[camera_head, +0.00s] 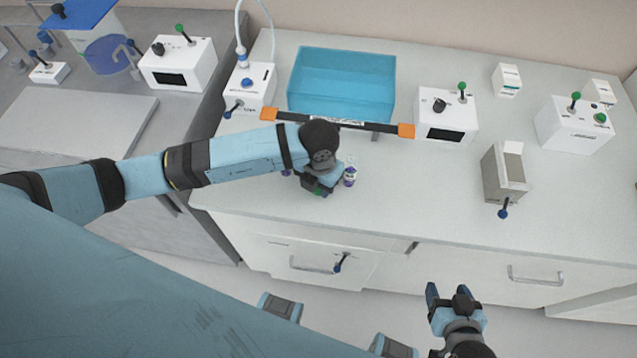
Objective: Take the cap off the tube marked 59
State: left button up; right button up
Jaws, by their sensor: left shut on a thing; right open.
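A small white tube with purple parts (349,176) is at the fingertips of my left gripper (338,182), above the front part of the counter. My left gripper is shut on it; the fingers and wrist hide part of the hold. The number on the tube is too small to read, and I cannot tell its cap clearly from its body. My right gripper (447,293) is open and empty, low in front of the drawers and well away from the tube.
A dark bar with orange ends (405,130) stands just behind my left wrist. A blue translucent bin (343,80), white devices with levers (447,115) and a grey metal block (503,175) stand on the counter. The counter front right of the tube is clear.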

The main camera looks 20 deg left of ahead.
pick_arm(q)
jog(key=shift+f, duration=0.4)
jog(key=shift+f, duration=0.2)
jog(key=o, duration=1)
jog(key=shift+r, duration=0.1)
jog(key=shift+r, duration=0.25)
notch_tip(320, 180, up, 12)
jog(key=shift+f, duration=0.15)
